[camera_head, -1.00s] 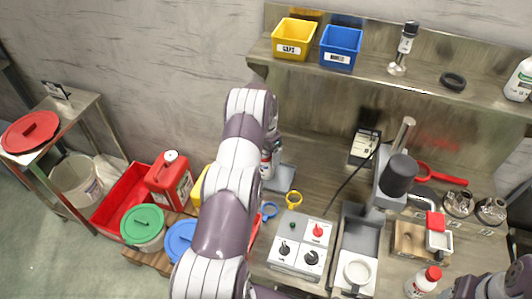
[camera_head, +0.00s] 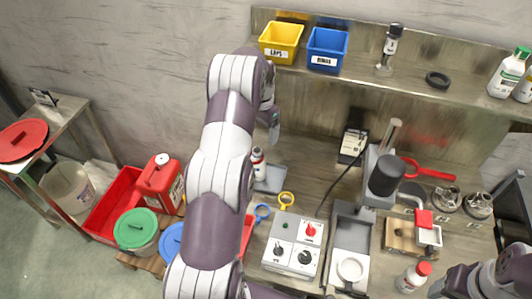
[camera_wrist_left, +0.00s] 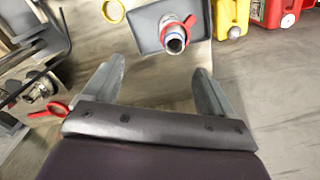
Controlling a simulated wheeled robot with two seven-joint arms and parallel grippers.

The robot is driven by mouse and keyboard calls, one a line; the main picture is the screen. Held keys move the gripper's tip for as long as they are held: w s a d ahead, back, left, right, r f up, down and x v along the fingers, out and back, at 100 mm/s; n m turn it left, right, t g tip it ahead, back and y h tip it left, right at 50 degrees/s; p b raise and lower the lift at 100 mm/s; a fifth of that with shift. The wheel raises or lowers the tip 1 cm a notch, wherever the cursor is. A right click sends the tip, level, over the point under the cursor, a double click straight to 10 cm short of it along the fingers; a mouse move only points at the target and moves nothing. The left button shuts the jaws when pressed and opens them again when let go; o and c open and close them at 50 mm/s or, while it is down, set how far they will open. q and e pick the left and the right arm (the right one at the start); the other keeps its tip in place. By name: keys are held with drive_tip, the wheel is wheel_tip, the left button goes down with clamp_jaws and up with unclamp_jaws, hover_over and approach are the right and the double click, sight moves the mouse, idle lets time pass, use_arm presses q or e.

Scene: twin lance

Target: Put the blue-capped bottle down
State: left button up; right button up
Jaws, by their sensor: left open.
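My left gripper (camera_head: 274,122) is above and slightly right of the bottle. Its two fingers (camera_wrist_left: 155,85) are wide apart with nothing between them, and the bottle is clear of them. My right arm enters at the lower right; its fingers do not show.
Yellow (camera_head: 281,42) and blue (camera_head: 327,49) bins stand on the shelf (camera_head: 400,82) above the bench. A red jerrycan (camera_head: 160,182) stands to the left.

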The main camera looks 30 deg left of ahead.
use_arm(q)
drive_tip(key=s+d+r+n+t, duration=0.1)
drive_tip(key=s+d+r, duration=0.3)
drive_tip(key=s+d, duration=0.6)
drive_tip(key=s+d+r, duration=0.4)
drive_tip(key=s+d, duration=0.4)
drive_tip(key=d, duration=0.3)
drive_tip(key=s+d, duration=0.2)
drive_tip(key=s, duration=0.4)
wheel_tip(320, 180, down, 7)
drive_tip(key=b, duration=0.6)
drive_tip(key=shift+w+a+n+b, duration=0.3)
drive_tip(key=shift+w, duration=0.15)
use_arm(e)
wheel_tip(320, 180, down, 7)
drive_tip(key=shift+r, duration=0.2)
use_arm(q)
drive_tip(key=shift+s+d+r, duration=0.1)
drive_tip(key=shift+s+r, duration=0.05)
use_arm(e)
drive_tip(key=shift+d, duration=0.2)
drive_tip(key=shift+a, duration=0.1)
